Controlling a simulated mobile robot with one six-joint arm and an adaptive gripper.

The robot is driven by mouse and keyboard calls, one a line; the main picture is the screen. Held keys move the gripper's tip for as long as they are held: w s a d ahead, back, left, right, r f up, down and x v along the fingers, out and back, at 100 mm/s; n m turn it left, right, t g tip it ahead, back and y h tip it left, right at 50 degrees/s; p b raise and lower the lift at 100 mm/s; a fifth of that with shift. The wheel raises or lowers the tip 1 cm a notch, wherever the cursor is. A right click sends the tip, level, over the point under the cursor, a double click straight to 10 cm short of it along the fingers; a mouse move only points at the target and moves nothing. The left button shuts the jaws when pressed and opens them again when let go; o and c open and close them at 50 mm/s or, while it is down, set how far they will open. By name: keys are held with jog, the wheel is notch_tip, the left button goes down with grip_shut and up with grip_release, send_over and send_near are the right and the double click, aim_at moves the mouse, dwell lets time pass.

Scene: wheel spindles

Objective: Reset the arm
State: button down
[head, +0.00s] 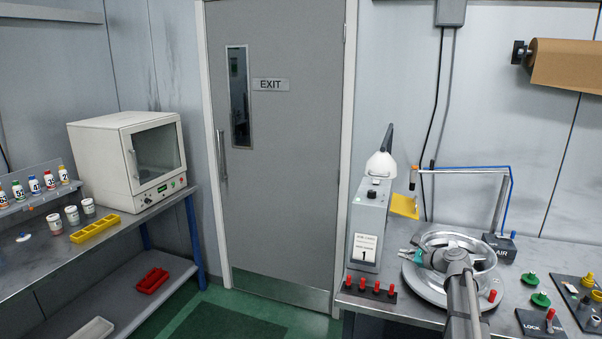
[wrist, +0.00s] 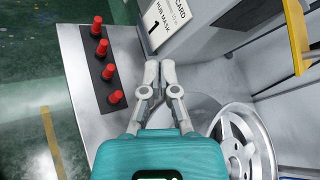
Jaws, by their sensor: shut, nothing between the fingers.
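My gripper (wrist: 160,70) is shut and empty in the wrist view, its two grey fingertips together in front of the teal body. In the head view my gripper (head: 407,253) is at the left side of the silver wheel (head: 422,288), above the right bench, with my arm reaching in from the front. The wheel also shows at the lower right of the wrist view (wrist: 240,133), to the right of the fingers. Part of the wheel is hidden behind my arm in the head view.
Red pegs on a dark strip (head: 372,292) stand at the bench's front left. A grey cabinet (head: 368,225) marked 1 stands behind them. A blue-hosed air arm (head: 500,200) rises behind the wheel. Green and red knobs (head: 541,299) sit at right. A left bench holds a white oven (head: 130,160).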

jog(key=s+a+f+n+g+h, duration=0.1)
jog(key=s+a+f+n+g, duration=0.25)
jog(key=s+a+n, duration=0.3)
jog(key=s+a+f+n+g+h, duration=0.1)
jog(key=s+a+f+n+g, duration=0.2)
jog(key=s+a+f+n, duration=0.35)
jog(key=s+a+f+n+g+h, duration=0.1)
jog(key=s+a+n+g+h, duration=0.1)
jog(key=s, duration=0.7)
jog(key=s+a+f+n+g+h, duration=0.1)
jog(key=s+n+h, duration=0.3)
jog(key=s, duration=0.5)
jog(key=a+n+g, duration=0.1)
jog(key=n, duration=0.1)
jog(key=shift+n+g, duration=0.3)
jog(key=shift+g, duration=0.05)
